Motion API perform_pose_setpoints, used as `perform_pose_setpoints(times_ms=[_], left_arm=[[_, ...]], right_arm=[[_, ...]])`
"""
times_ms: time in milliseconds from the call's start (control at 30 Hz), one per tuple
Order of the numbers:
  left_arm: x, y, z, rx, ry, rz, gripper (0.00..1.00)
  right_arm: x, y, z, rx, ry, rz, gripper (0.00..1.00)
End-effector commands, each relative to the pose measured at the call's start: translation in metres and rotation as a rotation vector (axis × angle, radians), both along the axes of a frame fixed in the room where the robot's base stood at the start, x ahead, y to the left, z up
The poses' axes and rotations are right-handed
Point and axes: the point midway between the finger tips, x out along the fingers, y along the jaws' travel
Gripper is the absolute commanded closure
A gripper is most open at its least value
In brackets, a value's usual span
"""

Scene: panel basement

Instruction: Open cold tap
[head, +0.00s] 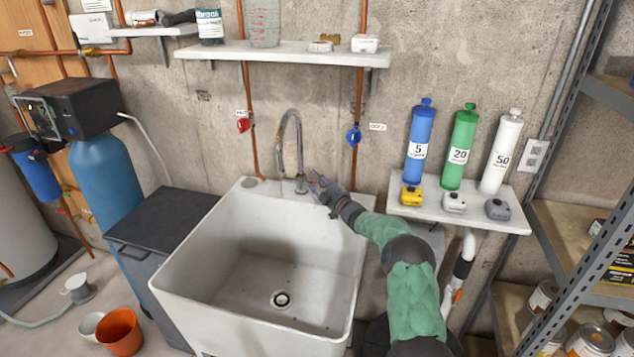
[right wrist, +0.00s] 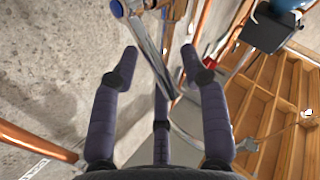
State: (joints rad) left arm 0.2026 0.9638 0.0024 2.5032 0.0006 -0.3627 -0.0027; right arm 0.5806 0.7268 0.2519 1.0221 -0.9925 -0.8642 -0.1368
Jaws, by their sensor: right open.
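The cold tap is a blue valve handle (head: 354,135) on the right-hand copper pipe, beside a small wall label (head: 377,127). It stands above and to the right of my right gripper (head: 318,184), with a gap between. My right gripper is open and empty, just right of the base of the chrome gooseneck spout (head: 298,140). In the right wrist view my spread fingers (right wrist: 158,52) have a chrome tube (right wrist: 148,52) between or beyond them; I cannot tell whether they touch. A small blue part (right wrist: 117,8) shows at that view's top edge. My left gripper is out of view.
A red valve handle (head: 243,124) sits on the left pipe. The white sink (head: 190,250) is below. A shelf (head: 275,53) spans above the valves. Another shelf (head: 460,211) at right holds blue, green and white cylinders.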

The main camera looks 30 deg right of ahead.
Motion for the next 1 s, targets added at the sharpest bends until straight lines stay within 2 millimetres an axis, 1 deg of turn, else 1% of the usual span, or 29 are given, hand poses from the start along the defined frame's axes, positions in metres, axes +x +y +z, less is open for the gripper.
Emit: perform_pose_setpoints(times_ms=[167, 500, 633, 800, 1000], left_arm=[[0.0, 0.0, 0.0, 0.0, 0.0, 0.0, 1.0], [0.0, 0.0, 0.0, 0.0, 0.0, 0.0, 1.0], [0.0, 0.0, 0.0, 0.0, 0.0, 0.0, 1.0], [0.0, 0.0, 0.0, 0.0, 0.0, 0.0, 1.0], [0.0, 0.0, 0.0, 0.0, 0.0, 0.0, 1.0]], right_arm=[[-0.018, -0.003, -0.002, 0.001, 0.001, -0.002, 0.55], [-0.079, -0.007, -0.011, 0.0, 0.003, -0.003, 0.55], [-0.098, -0.008, -0.014, 0.002, 0.002, -0.002, 0.55], [-0.112, -0.008, -0.017, 0.001, 0.001, 0.0, 0.55], [-0.117, -0.008, -0.017, 0.0, 0.0, 0.0, 0.55]])
